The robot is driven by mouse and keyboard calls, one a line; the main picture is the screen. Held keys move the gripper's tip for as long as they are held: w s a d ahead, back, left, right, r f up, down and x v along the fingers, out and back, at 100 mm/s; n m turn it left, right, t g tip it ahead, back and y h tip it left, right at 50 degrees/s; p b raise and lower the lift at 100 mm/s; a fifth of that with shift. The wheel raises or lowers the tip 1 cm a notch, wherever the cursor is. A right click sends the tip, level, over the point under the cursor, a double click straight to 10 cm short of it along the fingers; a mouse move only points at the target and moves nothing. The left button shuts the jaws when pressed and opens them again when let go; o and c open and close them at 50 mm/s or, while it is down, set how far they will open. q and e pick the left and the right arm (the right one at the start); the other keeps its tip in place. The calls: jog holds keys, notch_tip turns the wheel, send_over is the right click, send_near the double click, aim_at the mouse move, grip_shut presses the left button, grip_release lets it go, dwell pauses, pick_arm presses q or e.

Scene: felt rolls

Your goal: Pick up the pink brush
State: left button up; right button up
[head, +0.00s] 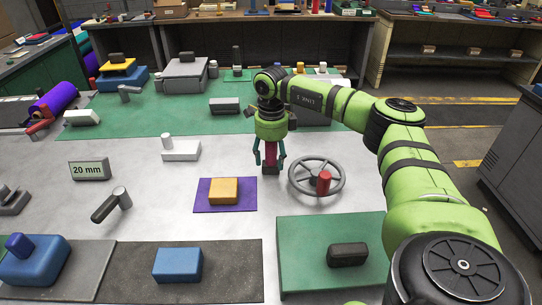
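A dark pink upright piece with a dark foot, which looks like the pink brush (270,155), stands on the pale table top left of the grey handwheel. My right gripper (269,162) points down over it, with one teal finger on each side. The fingers look spread wider than the pink piece, with small gaps beside it, so the gripper appears open around it. The gripper body hides the top of the piece. My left gripper is not in view.
The grey handwheel (316,177) with a red knob is close on the right. A yellow block lies on a purple mat (204,204) in front. A dark block (347,255) sits on a green board (300,280). Bare table (225,160) lies to the left.

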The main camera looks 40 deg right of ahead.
aim_at(274, 165)
grip_shut()
jog(key=shift+r, duration=0.15)
jog(key=shift+r, duration=0.3)
jog(key=r, duration=0.1)
jog(key=s+r+b, duration=0.1)
jog(key=r, duration=0.1)
jog(key=shift+r, duration=0.3)
jog(key=s+a+r+b, duration=0.1)
jog(key=s+r+b, duration=0.2)
jog(key=s+r, duration=0.3)
jog(key=s, duration=0.4)
jog(key=shift+s+a+r, duration=0.2)
jog(key=shift+s+r, duration=0.1)
